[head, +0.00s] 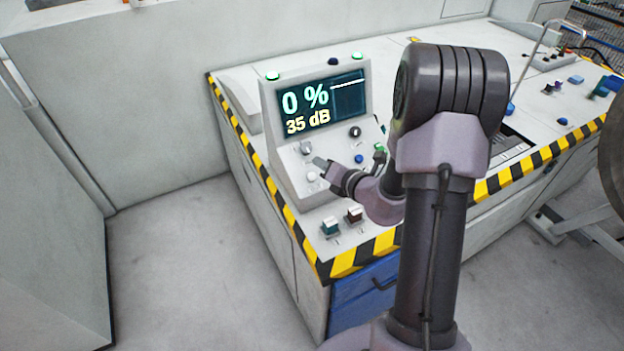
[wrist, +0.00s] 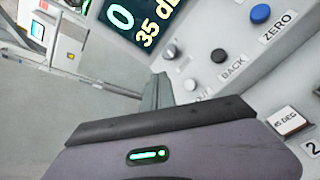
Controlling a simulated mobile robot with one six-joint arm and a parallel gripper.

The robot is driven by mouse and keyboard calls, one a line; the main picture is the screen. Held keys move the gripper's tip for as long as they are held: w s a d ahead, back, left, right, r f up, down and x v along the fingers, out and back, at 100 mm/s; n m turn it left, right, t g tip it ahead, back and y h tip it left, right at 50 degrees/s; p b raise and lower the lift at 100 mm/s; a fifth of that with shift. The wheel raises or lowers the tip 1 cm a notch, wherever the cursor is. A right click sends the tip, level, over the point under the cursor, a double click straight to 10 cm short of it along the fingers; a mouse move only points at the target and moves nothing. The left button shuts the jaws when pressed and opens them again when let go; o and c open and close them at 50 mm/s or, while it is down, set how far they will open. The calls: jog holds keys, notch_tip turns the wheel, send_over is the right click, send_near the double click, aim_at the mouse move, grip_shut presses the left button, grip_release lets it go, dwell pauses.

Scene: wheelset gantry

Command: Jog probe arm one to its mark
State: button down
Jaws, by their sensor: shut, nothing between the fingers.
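The grey control console (head: 288,160) stands on the bench corner, with a lit display (head: 322,103) reading 0 % and 35 dB. My gripper (head: 320,163) is shut and empty, close in front of the console's sloping panel at its left side. In the wrist view, my gripper (wrist: 160,90) points at the panel, below a silver knob (wrist: 171,53) and beside a pale button with a partly hidden label. A dark button (wrist: 218,55) is by the label BACK, and a blue button (wrist: 260,14) by ZERO. Contact cannot be told. I cannot identify probe arm one or its mark.
Two square buttons, one teal (head: 330,226) and one dark red (head: 354,214), sit on the bench top before the console. A 45 DEG button (wrist: 287,121) shows at the wrist view's right. The striped bench edge (head: 345,260) runs below; open floor (head: 190,260) lies left.

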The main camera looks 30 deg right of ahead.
aim_at(312, 177)
jog(key=w+f+b, duration=0.1)
jog(key=f, duration=0.1)
jog(key=f+b, duration=0.1)
jog(key=f, duration=0.1)
jog(key=w+f+b, duration=0.1)
jog(key=f, duration=0.1)
jog(key=shift+w+a+b, duration=0.1)
jog(key=shift+w+b, duration=0.25)
dwell(1.6)
jog(key=shift+w+f, duration=0.15)
jog(key=shift+f, duration=0.2)
